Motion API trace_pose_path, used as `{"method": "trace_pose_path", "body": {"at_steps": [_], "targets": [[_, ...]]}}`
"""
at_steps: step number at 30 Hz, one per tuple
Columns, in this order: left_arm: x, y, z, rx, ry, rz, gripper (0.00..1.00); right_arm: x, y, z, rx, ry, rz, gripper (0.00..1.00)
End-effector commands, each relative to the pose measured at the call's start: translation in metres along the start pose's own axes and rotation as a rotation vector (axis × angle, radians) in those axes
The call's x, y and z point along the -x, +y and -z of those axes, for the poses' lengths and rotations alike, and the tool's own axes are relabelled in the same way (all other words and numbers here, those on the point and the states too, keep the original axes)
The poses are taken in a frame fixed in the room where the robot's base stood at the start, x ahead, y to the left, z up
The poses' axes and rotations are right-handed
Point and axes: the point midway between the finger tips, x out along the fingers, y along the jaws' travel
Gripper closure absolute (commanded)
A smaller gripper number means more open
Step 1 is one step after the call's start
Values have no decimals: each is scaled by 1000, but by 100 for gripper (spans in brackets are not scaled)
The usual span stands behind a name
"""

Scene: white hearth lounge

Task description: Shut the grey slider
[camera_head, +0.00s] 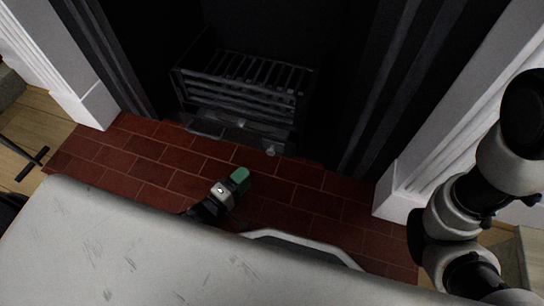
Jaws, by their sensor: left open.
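A low grey metal strip (235,130), which looks like the slider, lies under the fire grate at the front of the dark fireplace. Small lighter knobs or tabs show on it. It is dim, and I cannot tell how far it stands out. My left gripper (239,181), with a green fingertip, is over the brick hearth, nearer to me than the strip and apart from it. It is open and nothing shows in it. My right arm is at the right edge, and its gripper is not in view.
The black grate (245,85) stands behind the strip. White surround posts (455,130) flank the opening at left and right. The red brick hearth (150,160) is clear around my left gripper. A dark fire tool (30,162) lies on the wooden floor at far left.

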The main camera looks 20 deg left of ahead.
Motion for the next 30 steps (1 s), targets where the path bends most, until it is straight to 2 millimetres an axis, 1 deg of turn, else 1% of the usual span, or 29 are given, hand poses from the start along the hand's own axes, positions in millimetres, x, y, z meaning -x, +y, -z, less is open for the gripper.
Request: {"method": "trace_pose_path", "body": {"at_steps": [5,12,15,18,23,30], "targets": [[-24,-3,0,1,1,-6,48,15,-3,5,0,0,0,4],[-70,-4,0,-1,1,-7,48,41,-8,14,0,0,0,4],[-86,-3,0,-1,0,-7,48,49,-10,17,0,0,0,4],[-97,-1,0,-2,0,-6,48,55,-11,19,0,0,0,4],[-105,1,0,-1,0,-4,48,58,-12,20,0,0,0,4],[-106,2,0,-1,0,-3,48,57,-12,20,0,0,0,4]]}}
